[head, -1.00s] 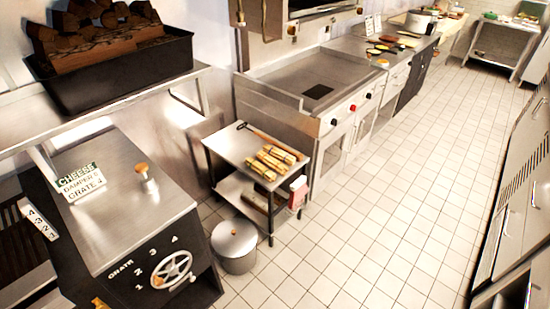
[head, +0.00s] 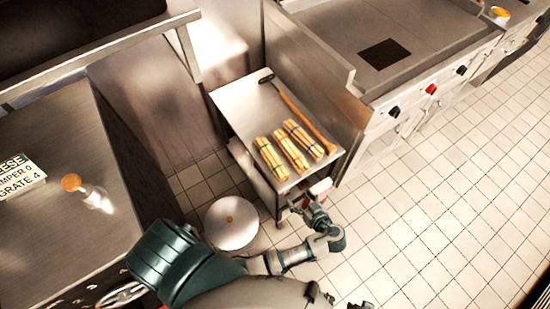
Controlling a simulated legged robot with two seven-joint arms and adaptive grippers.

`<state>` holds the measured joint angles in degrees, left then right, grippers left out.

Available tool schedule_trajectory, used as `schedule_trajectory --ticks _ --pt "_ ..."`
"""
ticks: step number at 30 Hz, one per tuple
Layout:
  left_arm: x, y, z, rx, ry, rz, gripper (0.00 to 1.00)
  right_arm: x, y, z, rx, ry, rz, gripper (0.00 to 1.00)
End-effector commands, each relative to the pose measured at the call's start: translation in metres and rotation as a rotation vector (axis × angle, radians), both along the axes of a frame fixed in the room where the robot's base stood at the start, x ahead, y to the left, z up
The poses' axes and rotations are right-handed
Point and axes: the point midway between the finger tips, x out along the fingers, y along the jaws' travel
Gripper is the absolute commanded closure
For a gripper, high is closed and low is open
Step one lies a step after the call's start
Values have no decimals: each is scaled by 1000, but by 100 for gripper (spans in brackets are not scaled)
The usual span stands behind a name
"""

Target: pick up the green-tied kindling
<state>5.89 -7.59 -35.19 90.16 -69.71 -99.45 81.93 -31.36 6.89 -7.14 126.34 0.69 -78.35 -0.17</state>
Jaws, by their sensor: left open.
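Three tied bundles of pale kindling lie side by side on a small steel table. The left bundle, the green-tied kindling (head: 270,158), has a tie that looks green, though it is small in view. The middle bundle (head: 291,149) and the right bundle (head: 304,140) have darker ties. My left gripper (head: 303,206) is open and empty at the table's front edge, just below the bundles in the picture and apart from them. Its fingers are small and partly hard to make out. A dark piece at the bottom edge may be part of my right gripper.
A long-handled tool (head: 298,112) lies behind the bundles on the steel table (head: 236,103). A lidded pot (head: 231,222) stands on the floor to the left. The griddle (head: 388,32) is behind right. Tiled floor is open at right.

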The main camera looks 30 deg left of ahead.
Motion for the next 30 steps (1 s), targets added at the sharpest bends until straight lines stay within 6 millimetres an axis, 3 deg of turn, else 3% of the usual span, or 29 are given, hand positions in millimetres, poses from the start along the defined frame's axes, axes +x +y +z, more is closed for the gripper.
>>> schedule_trajectory --ticks 3,5,15,26,30 --pt "6 3 18 15 -114 61 23 -1 1 10 -2 -2 -2 60" --pt "10 12 18 17 -130 71 23 -1 2 13 -4 -3 -2 60" --pt "43 80 -15 16 -124 71 23 -1 2 29 -2 -7 -4 60" --pt "58 108 -32 18 -122 69 23 -3 1 39 -4 -5 -4 60" --pt "68 126 -46 18 -121 69 23 -10 -1 55 -4 -10 -4 60"
